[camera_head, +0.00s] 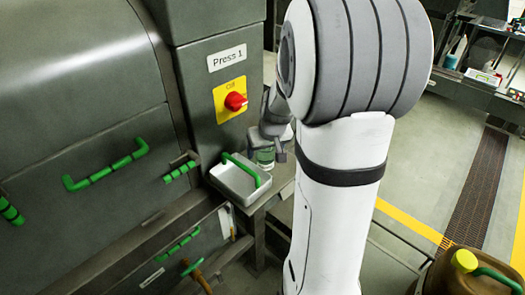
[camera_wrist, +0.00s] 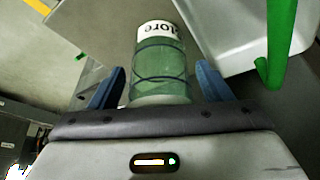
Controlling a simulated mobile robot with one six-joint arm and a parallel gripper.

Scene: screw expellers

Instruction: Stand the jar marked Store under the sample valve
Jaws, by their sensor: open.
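The jar (camera_wrist: 162,68) is greenish and clear with a white band at its far end. The band reads "tore" upside down, the rest of the word being turned out of view. In the head view the jar (camera_head: 265,157) stands beside the white tray, partly covered by my gripper. My gripper (camera_wrist: 160,84) is open, with one blue finger on each side of the jar and small gaps showing. My arm hides much of the gripper in the head view. A small green-handled brown fitting (camera_head: 195,270) at the lower left may be the sample valve; I cannot tell.
A white tray (camera_head: 228,182) with a green handle sits on the small stand left of the jar. The Press 1 cabinet (camera_head: 215,85) with its red switch (camera_head: 235,101) rises behind. A brown can (camera_head: 450,275) with a yellow cap stands at the lower right.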

